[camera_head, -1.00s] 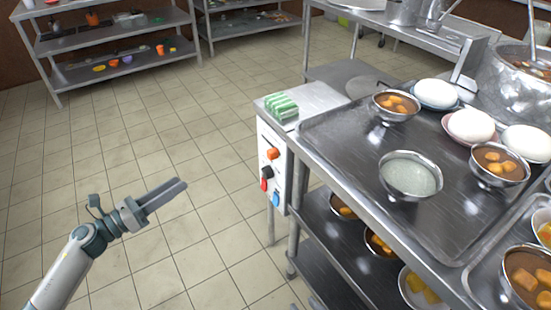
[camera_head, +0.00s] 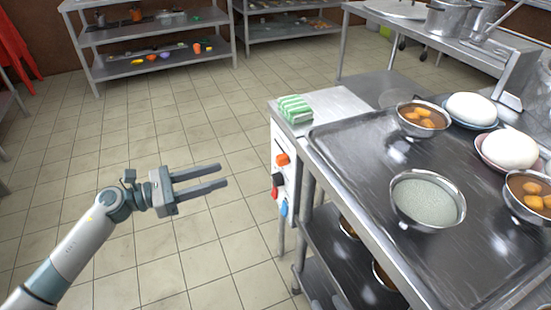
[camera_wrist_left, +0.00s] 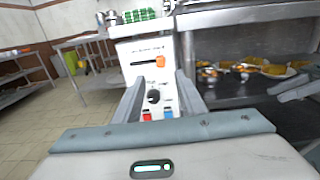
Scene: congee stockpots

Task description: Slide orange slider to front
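The orange slider (camera_head: 283,159) sits on a white control panel at the left end of the steel counter. In the left wrist view the orange slider (camera_wrist_left: 160,62) is at the right end of a dark horizontal slot. My left gripper (camera_head: 223,175) is open and empty, left of the panel and apart from it in the head view. In the wrist view its two fingers (camera_wrist_left: 159,80) point at the panel, below the slider and either side of the black knob. A grey part at the wrist view's right edge may be my right gripper; its fingers are unclear.
Below the slider are a black knob (camera_head: 278,179), a red control (camera_wrist_left: 147,116) and a blue control (camera_head: 284,208). A green striped cloth (camera_head: 295,109) lies on the counter above. A tray (camera_head: 345,160) holds bowls. The floor to the left is clear.

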